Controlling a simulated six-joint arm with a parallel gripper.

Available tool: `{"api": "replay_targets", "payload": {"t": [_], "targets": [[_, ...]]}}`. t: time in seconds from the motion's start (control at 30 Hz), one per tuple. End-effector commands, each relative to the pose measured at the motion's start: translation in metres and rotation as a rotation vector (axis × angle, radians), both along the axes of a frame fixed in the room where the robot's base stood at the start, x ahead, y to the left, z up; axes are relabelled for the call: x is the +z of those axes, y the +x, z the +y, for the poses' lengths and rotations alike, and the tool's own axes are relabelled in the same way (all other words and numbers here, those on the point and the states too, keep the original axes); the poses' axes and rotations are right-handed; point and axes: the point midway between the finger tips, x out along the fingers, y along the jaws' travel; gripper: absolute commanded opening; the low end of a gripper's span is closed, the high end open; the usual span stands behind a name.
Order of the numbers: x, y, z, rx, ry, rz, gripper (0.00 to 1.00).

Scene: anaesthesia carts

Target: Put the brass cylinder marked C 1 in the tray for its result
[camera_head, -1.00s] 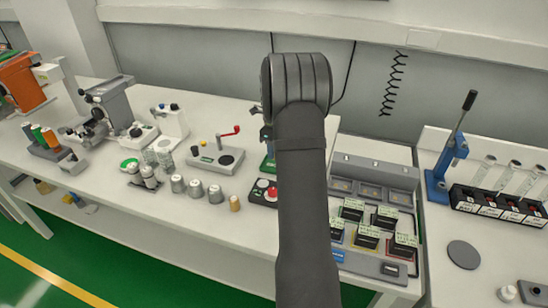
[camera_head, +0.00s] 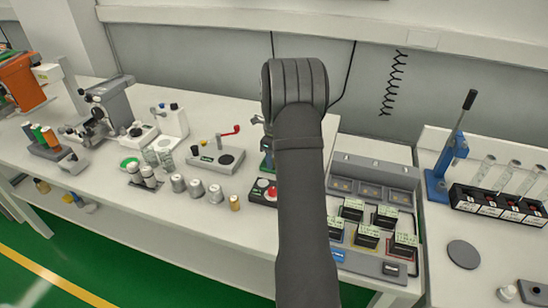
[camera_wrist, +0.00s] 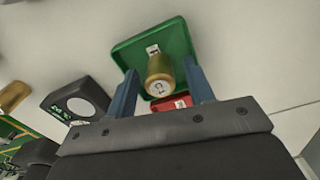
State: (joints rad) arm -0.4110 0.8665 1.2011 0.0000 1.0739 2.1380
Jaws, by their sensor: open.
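The brass cylinder marked C 1 (camera_wrist: 160,78) shows in the wrist view, its marked end facing the camera. It is between the two blue fingers of my gripper (camera_wrist: 161,66), with the jaws apart. Behind it is a green tray (camera_wrist: 130,52) with a small white label. I cannot tell for sure whether the cylinder rests in the tray. A red thing (camera_wrist: 172,103), perhaps another tray, shows partly between the fingers below. In the head view my arm hides the gripper and cylinder; only a green edge (camera_head: 266,163) shows beside the arm.
Another brass cylinder (camera_head: 235,203) stands on the bench at the end of a row of grey cylinders (camera_head: 196,188). A black box with a round pale top (camera_wrist: 80,104) is left of my gripper. A device with a red-knobbed lever (camera_head: 216,157) stands nearby. A grey rack (camera_head: 375,170) is to the right.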

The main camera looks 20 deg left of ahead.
Motion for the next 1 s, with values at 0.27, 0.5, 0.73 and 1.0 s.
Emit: {"api": "replay_targets", "payload": {"t": [0.27,0.5,0.73,1.0], "targets": [[0.026,0.001,0.000,0.000,0.002,-0.003,0.48],[0.078,0.000,0.000,0.000,0.002,-0.003,0.48],[0.114,0.001,0.000,0.000,0.001,-0.002,0.48],[0.124,0.000,0.000,0.000,0.000,0.000,0.48]]}}
